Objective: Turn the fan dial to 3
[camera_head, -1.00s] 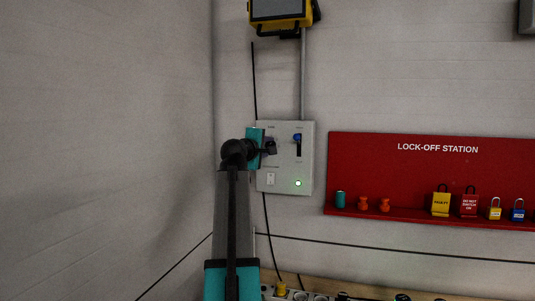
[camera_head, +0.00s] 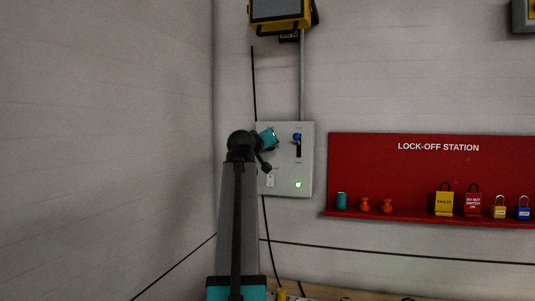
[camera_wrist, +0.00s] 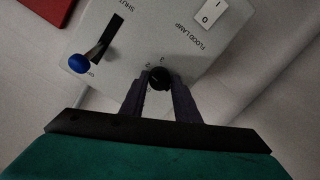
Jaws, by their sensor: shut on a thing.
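The fan dial (camera_wrist: 159,78) is a round black knob on the grey control panel (camera_wrist: 125,62). It sits between the fingertips of my gripper (camera_wrist: 159,84), which is shut on it. In the wrist view small printed digits show around the dial, with 2 and 3 beyond it. The dial's pointer is too dark to read. In the head view my arm and teal wrist cover the dial on the left part of the panel (camera_head: 308,168).
The white flood lamp switch (camera_wrist: 210,13) is near the dial in the wrist view. A red lock-off board (camera_head: 400,170) hangs to the right. A wall stands left.

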